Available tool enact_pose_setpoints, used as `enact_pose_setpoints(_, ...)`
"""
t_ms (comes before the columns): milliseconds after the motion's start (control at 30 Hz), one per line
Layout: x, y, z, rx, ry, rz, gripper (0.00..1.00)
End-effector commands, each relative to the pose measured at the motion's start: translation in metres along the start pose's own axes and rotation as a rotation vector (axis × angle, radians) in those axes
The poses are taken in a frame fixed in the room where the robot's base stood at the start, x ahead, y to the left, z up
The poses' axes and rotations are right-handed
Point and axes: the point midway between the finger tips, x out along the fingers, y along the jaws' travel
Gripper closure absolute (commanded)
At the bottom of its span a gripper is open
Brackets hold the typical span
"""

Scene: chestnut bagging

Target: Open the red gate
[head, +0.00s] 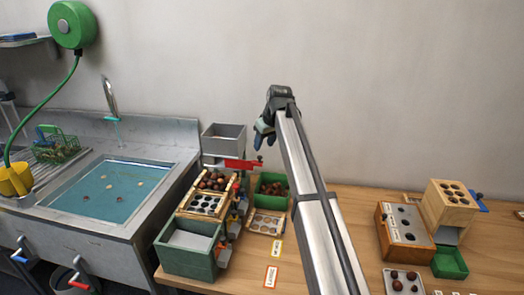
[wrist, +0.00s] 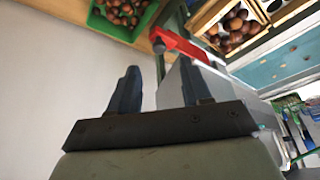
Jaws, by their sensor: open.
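The red gate (head: 242,163) is a flat red piece at the lower front of the grey hopper (head: 223,132), sticking out to the right. In the wrist view the red gate (wrist: 182,46) shows just beyond my fingertips, with a small knob near its left end. My gripper (head: 263,136) is open, above and to the right of the gate in the head view. In the wrist view my two dark fingers (wrist: 160,72) stand apart with no object clearly held between them. The right finger overlaps the grey hopper in that view, and I cannot tell whether they touch.
A green tray (head: 260,190) of chestnuts sits right of the stand. Wooden trays and a green bin (head: 186,270) stand in front. The sink (head: 110,190) is at left, and wooden boxes (head: 404,241) are at right. The table's middle is mostly clear.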

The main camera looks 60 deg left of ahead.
Motion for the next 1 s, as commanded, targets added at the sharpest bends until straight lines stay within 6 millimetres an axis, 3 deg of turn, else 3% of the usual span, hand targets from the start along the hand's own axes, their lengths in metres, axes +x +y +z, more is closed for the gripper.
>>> enact_pose_setpoints(200, -0.043, 0.000, 0.000, 0.000, 0.003, 0.001, 0.52)
enact_pose_setpoints(400, -0.066, 0.001, 0.000, 0.001, 0.001, 0.001, 0.52)
enact_pose_setpoints(600, -0.075, 0.001, 0.000, 0.001, 0.001, 0.000, 0.52)
enact_pose_setpoints(1000, -0.075, 0.000, 0.000, 0.000, 0.000, 0.000, 0.52)
